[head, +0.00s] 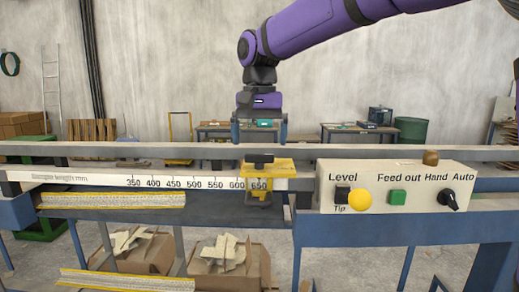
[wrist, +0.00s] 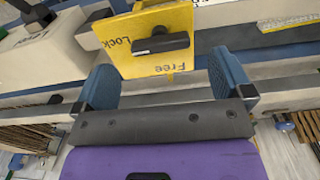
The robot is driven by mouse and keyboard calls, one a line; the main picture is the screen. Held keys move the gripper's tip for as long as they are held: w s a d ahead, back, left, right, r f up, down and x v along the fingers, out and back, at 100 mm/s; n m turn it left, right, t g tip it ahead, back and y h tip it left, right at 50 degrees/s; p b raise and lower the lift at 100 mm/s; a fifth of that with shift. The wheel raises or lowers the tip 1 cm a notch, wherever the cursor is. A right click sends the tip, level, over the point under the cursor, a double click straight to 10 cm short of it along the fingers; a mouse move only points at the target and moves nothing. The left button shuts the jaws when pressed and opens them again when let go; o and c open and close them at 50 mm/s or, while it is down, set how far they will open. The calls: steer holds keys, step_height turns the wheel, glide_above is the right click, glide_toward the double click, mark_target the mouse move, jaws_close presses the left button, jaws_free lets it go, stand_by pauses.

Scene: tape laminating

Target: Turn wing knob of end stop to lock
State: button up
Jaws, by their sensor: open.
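The yellow end stop (head: 285,167) sits on the scale rail near the 650 mark. Its black wing knob (head: 260,159) is on top. In the wrist view the yellow plate (wrist: 150,70) shows the words "Lock" and "Free". The black wing knob (wrist: 160,43) lies across the picture, its left end near "Lock"; whether it is locked I cannot tell. My gripper (head: 260,138) is above the end stop, pointing down, open and empty. In the wrist view the blue fingers of my gripper (wrist: 161,68) are wide apart, with the knob ahead of them, apparently untouched.
A control box (head: 390,186) with a yellow button, green button and black selector stands right of the end stop. The scale rail (head: 100,180) runs left. Yellow-edged strips (head: 112,200) lie below it. Boxes of scraps (head: 232,262) stand under the bench.

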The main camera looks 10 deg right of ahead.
step_height(320, 180, up, 7)
stand_by(0.3)
steer(key=s+d+f+n+t, duration=0.1)
steer(key=s+d+f+t, duration=0.2)
steer(key=s+d, duration=1.1)
steer(key=s+d+f+t, duration=0.1)
steer(key=s+d+f, duration=0.2)
steer(key=s+f, duration=0.2)
steer(key=s+d+f+n+t, duration=0.1)
steer(key=s+d+f, duration=0.3)
steer(key=s, duration=0.3)
steer(key=shift+s+f, duration=0.4)
steer(key=shift+f, duration=0.4)
